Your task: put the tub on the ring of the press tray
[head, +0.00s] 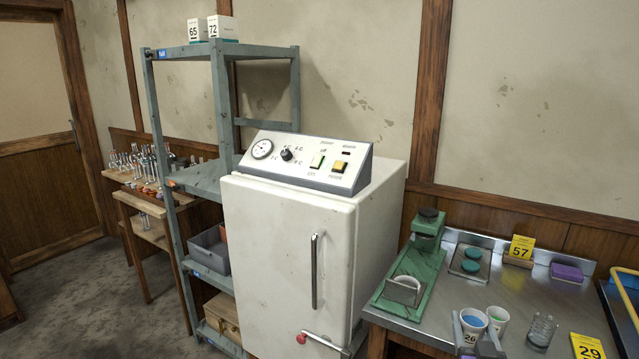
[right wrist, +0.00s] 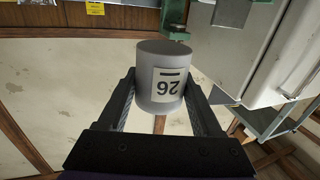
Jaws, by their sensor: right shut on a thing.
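The tub (head: 473,321) is a light cup with blue contents and a label reading 26. My right gripper (head: 477,338) is shut on it, one finger on each side; the right wrist view shows the tub (right wrist: 160,75) between the fingers (right wrist: 160,106). The green press (head: 427,240) stands on the steel bench, to the left of and behind the tub. On its base is a small grey metal tray (head: 402,293) with a pale ring-like arc (head: 408,281). The tub is apart from the press. My left gripper is not in view.
The white cabinet (head: 285,250) adjoins the bench's left.

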